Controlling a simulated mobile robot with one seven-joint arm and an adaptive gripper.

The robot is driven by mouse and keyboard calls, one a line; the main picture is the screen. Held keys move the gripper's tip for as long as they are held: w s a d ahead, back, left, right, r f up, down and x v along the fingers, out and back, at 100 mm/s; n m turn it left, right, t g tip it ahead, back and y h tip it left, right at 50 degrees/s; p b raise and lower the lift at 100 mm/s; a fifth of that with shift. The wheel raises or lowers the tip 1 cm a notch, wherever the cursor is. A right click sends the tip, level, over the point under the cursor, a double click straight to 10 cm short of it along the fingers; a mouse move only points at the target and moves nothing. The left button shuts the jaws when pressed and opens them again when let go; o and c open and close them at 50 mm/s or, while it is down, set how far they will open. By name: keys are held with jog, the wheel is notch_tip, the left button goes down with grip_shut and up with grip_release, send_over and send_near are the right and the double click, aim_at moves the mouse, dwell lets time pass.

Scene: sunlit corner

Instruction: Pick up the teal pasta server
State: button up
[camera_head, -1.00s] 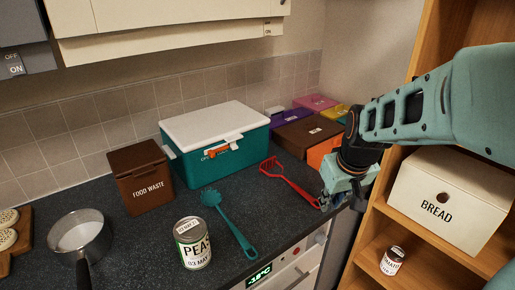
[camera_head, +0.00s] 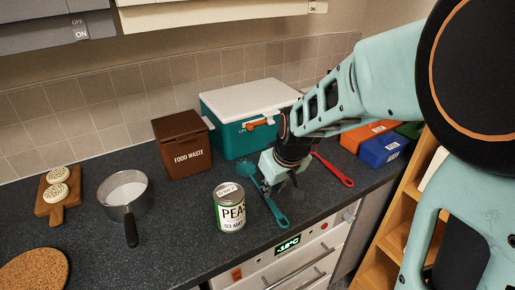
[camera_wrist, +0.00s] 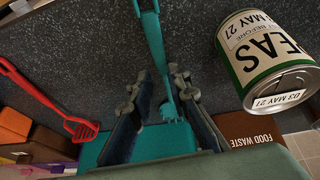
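The teal pasta server (camera_head: 279,216) lies on the dark worktop, right of the peas can (camera_head: 229,212). In the head view my gripper (camera_head: 268,188) points down over its middle and hides part of it. In the wrist view the server's handle (camera_wrist: 154,40) runs between the two fingers of my gripper (camera_wrist: 155,88), with its toothed head (camera_wrist: 172,111) towards the palm. The fingers are apart, with gaps on both sides of the server. I cannot tell whether the fingertips reach down beside it or are still above it.
The peas can (camera_wrist: 265,60) stands close beside my gripper. A red utensil (camera_head: 335,170) lies on the other side. A brown food waste bin (camera_head: 183,147) and a teal cool box (camera_head: 230,138) stand behind. A saucepan (camera_head: 122,192) is to the left.

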aim_at(268, 199)
jog(key=shift+a+x, duration=0.2)
jog(key=shift+x, duration=2.4)
jog(key=shift+w+r, duration=0.1)
grip_shut()
